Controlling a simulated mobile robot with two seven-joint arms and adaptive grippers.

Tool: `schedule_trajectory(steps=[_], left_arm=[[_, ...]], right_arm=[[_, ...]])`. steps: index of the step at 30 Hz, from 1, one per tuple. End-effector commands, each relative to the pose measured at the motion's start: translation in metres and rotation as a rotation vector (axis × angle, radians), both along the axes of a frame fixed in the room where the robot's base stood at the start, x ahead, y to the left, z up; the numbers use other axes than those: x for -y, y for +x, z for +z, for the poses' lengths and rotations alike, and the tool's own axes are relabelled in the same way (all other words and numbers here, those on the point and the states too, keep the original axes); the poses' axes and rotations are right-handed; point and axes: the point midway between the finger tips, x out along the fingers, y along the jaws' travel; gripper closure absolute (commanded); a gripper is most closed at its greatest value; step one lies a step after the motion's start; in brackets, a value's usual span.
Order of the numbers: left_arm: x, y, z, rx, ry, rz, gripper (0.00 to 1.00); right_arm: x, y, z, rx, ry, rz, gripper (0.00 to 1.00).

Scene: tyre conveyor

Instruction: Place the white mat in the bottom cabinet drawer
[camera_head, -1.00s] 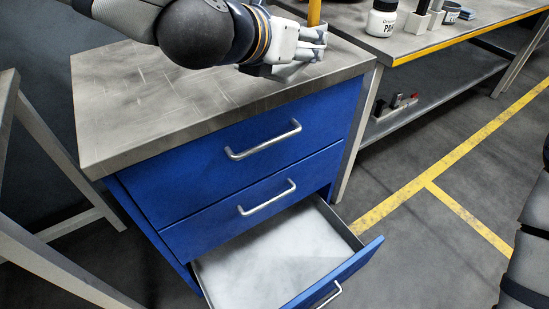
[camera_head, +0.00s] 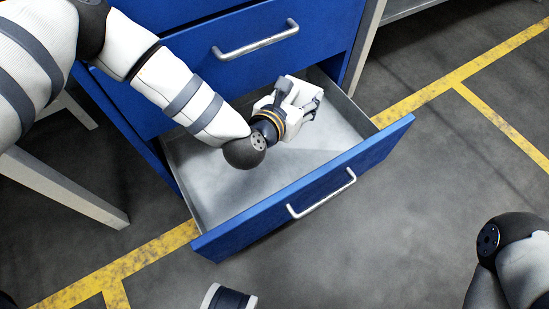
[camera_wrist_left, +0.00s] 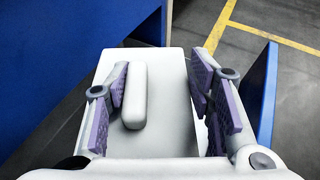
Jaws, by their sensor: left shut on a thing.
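The bottom drawer (camera_head: 352,187) of the blue cabinet is pulled open, with pale inner walls and floor. My left gripper (camera_head: 308,106) reaches down inside it, near its right rear part. In the left wrist view, my left gripper (camera_wrist_left: 160,108) has its purple-padded fingers either side of a flat white slab, which I take for the white mat (camera_wrist_left: 166,85). A white rounded bar lies by the left pad. In the head view the hand hides most of the mat, and I cannot tell whether it touches the drawer floor. My right gripper is out of view.
The closed upper drawer (camera_head: 205,75) stands above the open one. A grey table leg (camera_head: 65,187) is at the left.

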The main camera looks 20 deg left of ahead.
Motion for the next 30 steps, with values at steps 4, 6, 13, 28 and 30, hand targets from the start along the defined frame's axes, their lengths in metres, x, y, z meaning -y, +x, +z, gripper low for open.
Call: schedule_trajectory(steps=[4,6,13,28,30], left_arm=[[-0.021,0.005,-0.115,-0.017,0.001,-0.049,0.75],[-0.028,0.006,-0.144,-0.013,0.000,-0.073,0.75],[-0.039,0.006,-0.190,-0.002,-0.002,-0.118,0.75],[-0.038,0.006,-0.279,0.002,-0.002,-0.122,0.75],[-0.039,0.006,-0.281,0.004,-0.001,-0.121,0.75]], right_arm=[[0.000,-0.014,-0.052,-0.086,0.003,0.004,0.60],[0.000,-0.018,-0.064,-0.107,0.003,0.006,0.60],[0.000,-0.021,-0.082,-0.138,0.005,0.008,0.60],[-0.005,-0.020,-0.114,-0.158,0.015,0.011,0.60],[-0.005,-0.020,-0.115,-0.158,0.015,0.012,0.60]])
